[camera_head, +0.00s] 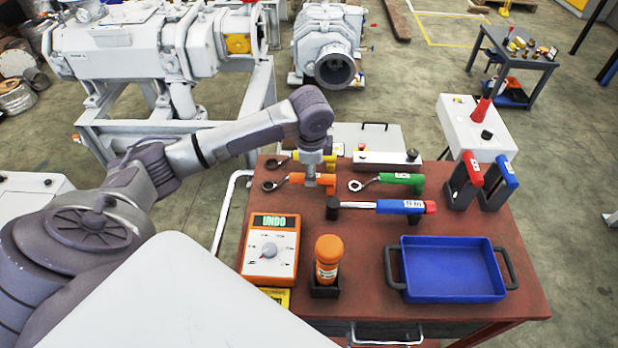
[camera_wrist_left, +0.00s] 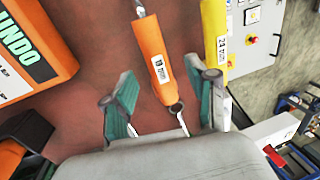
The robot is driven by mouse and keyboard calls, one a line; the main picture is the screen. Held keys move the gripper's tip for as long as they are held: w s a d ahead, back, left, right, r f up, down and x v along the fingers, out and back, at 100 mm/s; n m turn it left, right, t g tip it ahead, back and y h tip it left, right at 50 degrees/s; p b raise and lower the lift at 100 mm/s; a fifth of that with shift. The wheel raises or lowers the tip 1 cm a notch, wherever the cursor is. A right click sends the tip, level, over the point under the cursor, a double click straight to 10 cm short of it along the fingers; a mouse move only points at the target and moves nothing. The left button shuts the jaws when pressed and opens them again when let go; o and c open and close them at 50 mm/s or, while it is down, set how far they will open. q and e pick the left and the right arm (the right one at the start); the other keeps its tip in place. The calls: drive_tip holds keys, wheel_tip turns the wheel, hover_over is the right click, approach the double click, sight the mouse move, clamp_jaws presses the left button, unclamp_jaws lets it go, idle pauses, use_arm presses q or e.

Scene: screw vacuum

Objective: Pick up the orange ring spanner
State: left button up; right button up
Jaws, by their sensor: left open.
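The orange ring spanner (camera_head: 298,179) lies on the red-brown table, its metal ring end pointing left in the head view. My left gripper (camera_head: 312,180) is above its orange handle, near the handle's right end, and hides part of it. In the left wrist view the handle (camera_wrist_left: 155,62) runs down toward the space between the two green-padded fingers (camera_wrist_left: 165,103), which are apart. The handle's holed end lies between the fingertips in that view. I cannot tell the exact height gap. My right gripper is not in view.
A yellow spanner (camera_head: 318,157) lies behind, and a green spanner (camera_head: 400,180) to the right. A blue-and-red handled tool (camera_head: 390,207) lies in front. An orange meter (camera_head: 270,250), an orange bottle (camera_head: 327,258) and a blue tray (camera_head: 450,270) also stand on the table.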

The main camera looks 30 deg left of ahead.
sight(298, 182)
use_arm(q)
drive_tip(key=f, duration=0.3)
drive_tip(key=f+p, duration=0.1)
drive_tip(key=f, duration=0.1)
drive_tip(key=shift+w+a, duration=0.2)
drive_tip(key=shift+a, duration=0.2)
drive_tip(key=shift+c, duration=0.2)
clamp_jaws()
